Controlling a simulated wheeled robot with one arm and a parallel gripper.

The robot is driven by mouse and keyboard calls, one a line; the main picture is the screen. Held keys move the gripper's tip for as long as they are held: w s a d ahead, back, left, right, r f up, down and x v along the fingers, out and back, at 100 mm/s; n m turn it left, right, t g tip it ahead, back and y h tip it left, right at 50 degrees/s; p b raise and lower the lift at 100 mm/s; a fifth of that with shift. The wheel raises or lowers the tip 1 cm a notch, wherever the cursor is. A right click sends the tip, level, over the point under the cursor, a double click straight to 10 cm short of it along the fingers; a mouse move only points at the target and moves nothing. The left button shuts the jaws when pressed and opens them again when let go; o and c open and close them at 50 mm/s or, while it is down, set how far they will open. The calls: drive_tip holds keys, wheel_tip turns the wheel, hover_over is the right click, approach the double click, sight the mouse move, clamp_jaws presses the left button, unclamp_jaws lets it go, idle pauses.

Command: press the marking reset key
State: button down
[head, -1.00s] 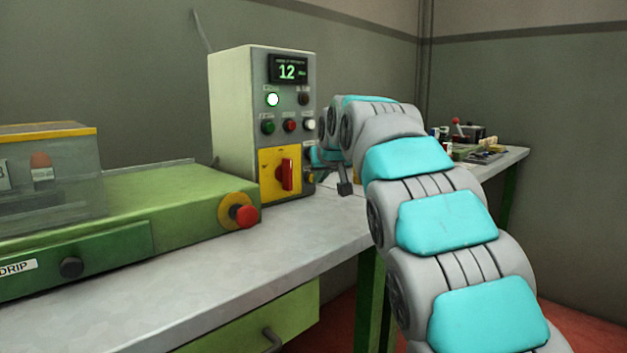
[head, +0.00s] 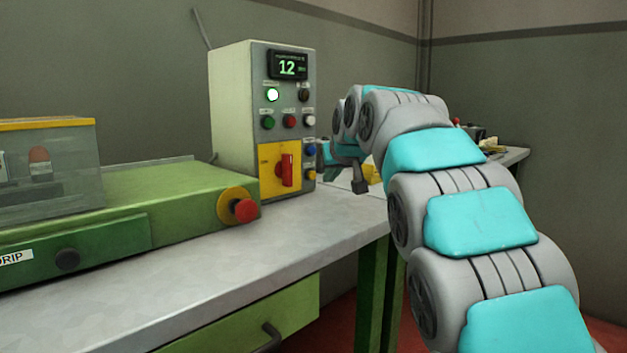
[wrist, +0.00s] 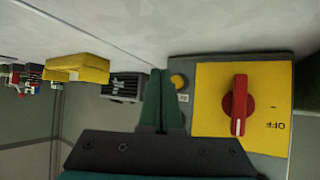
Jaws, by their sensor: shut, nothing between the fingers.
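The control box (head: 232,115) stands on the bench with its panel facing right of the camera. A blue key (head: 311,149) and a yellow key (head: 311,174) sit at its right edge; the labels are too small to read, so I cannot tell which is marking reset. My gripper (wrist: 162,72) is shut and empty. In the wrist view its fingertips are just left of the yellow key (wrist: 178,81), and the blue key is not visible there. In the head view the gripper is mostly hidden by my arm, right of the panel.
A red rotary switch (head: 286,170) on a yellow plate is beside these keys. Green, red and white buttons (head: 309,120) sit above, under a display (head: 288,66) reading 12. A red emergency button (head: 245,210) is on the green machine (head: 160,190). A yellow block (wrist: 78,68) lies farther off.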

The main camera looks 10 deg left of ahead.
drive_tip(key=shift+s+d+f+b, duration=0.15)
drive_tip(key=shift+s+d+b, duration=0.55)
drive_tip(key=shift+s+d, duration=0.5)
drive_tip(key=shift+w+d, duration=0.1)
drive_tip(key=shift+w, duration=0.05)
